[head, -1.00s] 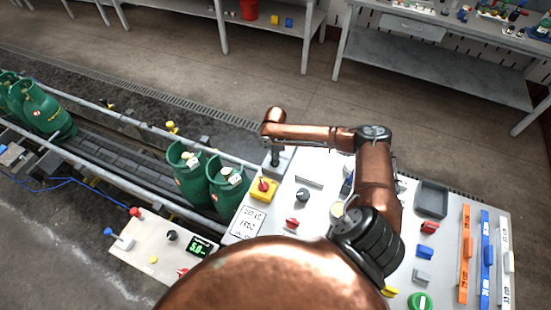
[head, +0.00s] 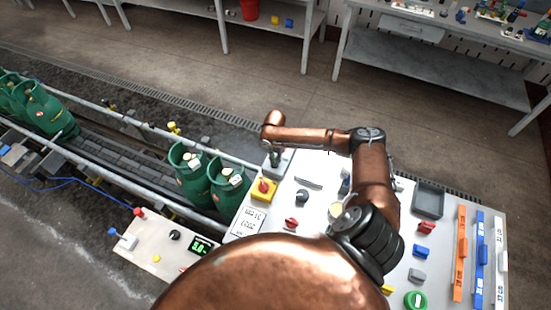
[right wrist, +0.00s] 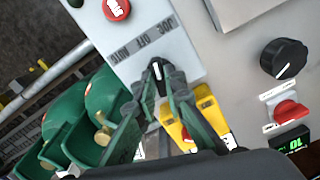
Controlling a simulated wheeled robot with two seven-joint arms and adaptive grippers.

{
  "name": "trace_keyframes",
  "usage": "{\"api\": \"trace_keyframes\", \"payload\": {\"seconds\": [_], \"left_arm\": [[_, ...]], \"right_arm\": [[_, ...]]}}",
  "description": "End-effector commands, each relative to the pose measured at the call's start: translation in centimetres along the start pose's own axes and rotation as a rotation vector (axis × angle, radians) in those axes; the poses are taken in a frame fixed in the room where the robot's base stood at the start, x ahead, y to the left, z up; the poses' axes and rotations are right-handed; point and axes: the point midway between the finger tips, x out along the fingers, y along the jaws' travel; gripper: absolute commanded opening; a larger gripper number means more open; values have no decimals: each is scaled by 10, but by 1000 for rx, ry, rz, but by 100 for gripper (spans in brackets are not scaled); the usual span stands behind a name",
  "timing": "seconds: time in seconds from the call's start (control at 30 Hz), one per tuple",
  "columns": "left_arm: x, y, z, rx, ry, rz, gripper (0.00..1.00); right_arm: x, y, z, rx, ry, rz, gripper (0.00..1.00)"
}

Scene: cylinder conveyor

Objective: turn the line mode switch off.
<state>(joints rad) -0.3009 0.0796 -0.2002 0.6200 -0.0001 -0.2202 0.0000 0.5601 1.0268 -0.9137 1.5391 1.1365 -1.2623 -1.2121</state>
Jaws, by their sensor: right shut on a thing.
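My right gripper (right wrist: 156,80) is shut on this knob from the near side. In the head view the right gripper (head: 275,156) reaches down to the box at the panel's far left corner, and the knob is hidden there. My left gripper is not in view.
A red button (right wrist: 116,8) sits on the same box. Close by are a yellow-based red switch (head: 263,188), a black dial (head: 302,196) and a red knob (head: 291,223). Green gas cylinders (head: 228,182) stand on the conveyor at left. My arm covers the panel's middle.

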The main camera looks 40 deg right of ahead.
Motion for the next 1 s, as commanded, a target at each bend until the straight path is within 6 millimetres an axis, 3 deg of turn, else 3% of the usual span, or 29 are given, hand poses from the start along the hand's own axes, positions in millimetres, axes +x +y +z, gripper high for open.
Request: {"api": "trace_keyframes", "payload": {"seconds": [0.43, 1.0], "left_arm": [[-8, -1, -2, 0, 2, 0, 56], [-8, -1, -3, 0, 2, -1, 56]], "right_arm": [[-4, 5, -1, -243, 0, 13, 0], [-4, 6, -1, -282, -1, 15, 0]]}}
